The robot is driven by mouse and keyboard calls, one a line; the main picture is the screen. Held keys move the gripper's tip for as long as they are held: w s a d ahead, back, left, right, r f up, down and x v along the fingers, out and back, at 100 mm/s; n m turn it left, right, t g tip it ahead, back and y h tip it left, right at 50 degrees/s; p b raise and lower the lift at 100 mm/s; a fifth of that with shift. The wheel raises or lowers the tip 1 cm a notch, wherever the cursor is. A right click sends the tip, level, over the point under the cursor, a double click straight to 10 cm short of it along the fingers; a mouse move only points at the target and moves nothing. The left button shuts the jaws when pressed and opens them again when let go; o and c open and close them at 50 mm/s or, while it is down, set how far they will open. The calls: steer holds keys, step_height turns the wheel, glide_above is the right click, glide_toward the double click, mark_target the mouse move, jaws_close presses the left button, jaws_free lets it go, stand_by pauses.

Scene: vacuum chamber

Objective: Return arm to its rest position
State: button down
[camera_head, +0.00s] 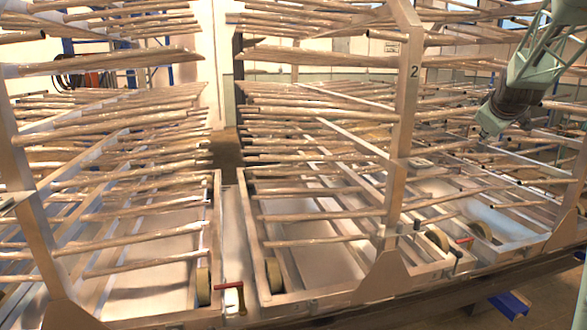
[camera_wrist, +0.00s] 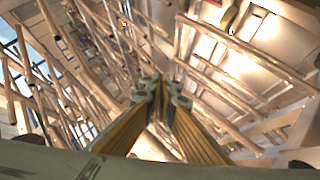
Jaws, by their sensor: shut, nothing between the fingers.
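My gripper (camera_wrist: 163,90) shows in the wrist view, its two yellow-sided fingers meeting at the tips. It is shut, with nothing visible between the fingertips. In the head view my pale green arm (camera_head: 541,58) is at the upper right, bent, in front of the racks. I cannot clearly make out the fingers in the head view. In the wrist view, rack bars lie beyond the fingertips; how far away they are I cannot tell.
Racks of long horizontal rods fill the head view: a left rack (camera_head: 38,215), and a middle rack with a post marked 2 (camera_head: 408,90). Wheels (camera_head: 273,274) and a red-handled clamp (camera_head: 229,286) sit at the lower frames. A narrow gap (camera_head: 229,150) separates the two racks.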

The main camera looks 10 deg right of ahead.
steer(key=s+a+m+g+y, duration=0.1)
steer(key=s+a, duration=0.6)
steer(key=a, duration=0.6)
steer(key=s+a+y+b, duration=0.1)
steer(key=s+a+y, duration=0.1)
steer(key=s+a, duration=0.8)
steer(key=s+a+m+g+y, duration=0.1)
steer(key=s+a, duration=0.3)
steer(key=a, duration=1.1)
steer(key=s+a+f+g+y, duration=0.1)
steer(key=s+a+f, duration=0.3)
steer(key=s, duration=0.7)
steer(key=s+a+f+g+y, duration=0.1)
steer(key=s+a+f, duration=0.3)
steer(key=s+a, duration=0.4)
steer(key=s+a+f+m+g+y+b, duration=0.1)
steer(key=s+a+f, duration=0.3)
steer(key=s, duration=1.1)
steer(key=a, duration=0.3)
steer(key=shift+s+f+g, duration=0.15)
steer(key=shift+g, duration=0.15)
